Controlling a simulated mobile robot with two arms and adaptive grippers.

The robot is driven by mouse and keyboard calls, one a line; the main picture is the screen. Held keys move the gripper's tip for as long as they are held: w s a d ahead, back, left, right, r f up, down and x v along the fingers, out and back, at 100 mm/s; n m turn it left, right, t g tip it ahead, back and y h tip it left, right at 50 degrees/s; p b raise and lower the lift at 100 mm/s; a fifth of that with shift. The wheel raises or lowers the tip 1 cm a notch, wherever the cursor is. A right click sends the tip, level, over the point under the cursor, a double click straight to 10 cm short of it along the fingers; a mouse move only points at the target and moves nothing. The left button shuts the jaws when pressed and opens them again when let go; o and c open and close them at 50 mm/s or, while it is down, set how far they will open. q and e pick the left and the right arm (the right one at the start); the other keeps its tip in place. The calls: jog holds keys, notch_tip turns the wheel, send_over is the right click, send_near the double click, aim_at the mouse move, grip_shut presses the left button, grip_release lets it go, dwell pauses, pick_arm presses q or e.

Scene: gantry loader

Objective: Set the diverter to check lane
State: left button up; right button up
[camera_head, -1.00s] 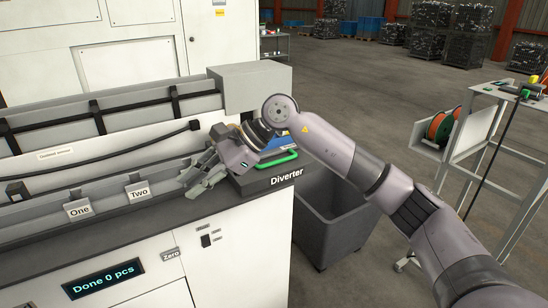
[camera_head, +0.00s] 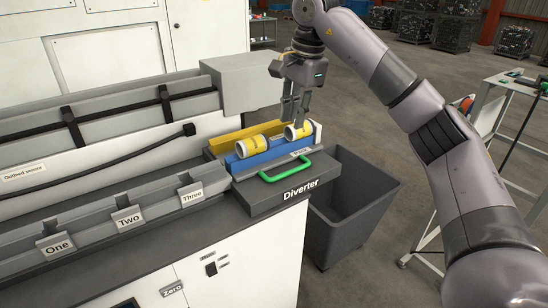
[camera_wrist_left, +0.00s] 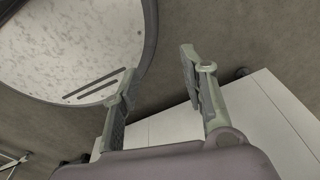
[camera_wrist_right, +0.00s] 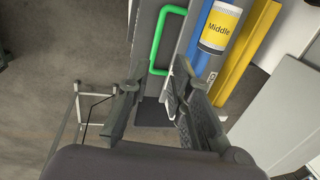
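The diverter (camera_head: 296,193) is a dark block with its name on the front, at the right end of the machine. Its green handle (camera_head: 285,168) stands out in front and also shows in the right wrist view (camera_wrist_right: 157,45). Behind it are a blue channel (camera_head: 262,156) and a yellow channel (camera_head: 226,140). My right gripper (camera_head: 293,122) points down by the right-hand roll, behind the handle; contact with the roll is unclear. In the right wrist view its fingers are apart and empty. My left gripper (camera_wrist_left: 158,65) is open and empty, outside the head view.
Two white rolls with yellow bands, left (camera_head: 251,146) and right (camera_head: 304,131), lie at the channels. A grey bin (camera_head: 345,210) stands right of the diverter.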

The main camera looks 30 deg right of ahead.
jog(key=p, duration=0.2)
send_near(285, 173)
jog(key=f, duration=0.2)
jog(key=f+p, duration=0.1)
jog(key=f, duration=0.1)
jog(key=w+f+p, duration=0.1)
jog(key=f, duration=0.2)
jog(key=shift+w+f, duration=0.2)
jog(key=shift+f, duration=0.25)
pick_arm(q)
jog(key=shift+s+r, duration=0.2)
jog(key=shift+r, duration=0.5)
jog(key=shift+s+r, duration=0.25)
jog(key=shift+r, duration=0.4)
jog(key=shift+s+r, duration=0.2)
jog(key=shift+r, duration=0.5)
pick_arm(e)
grip_shut()
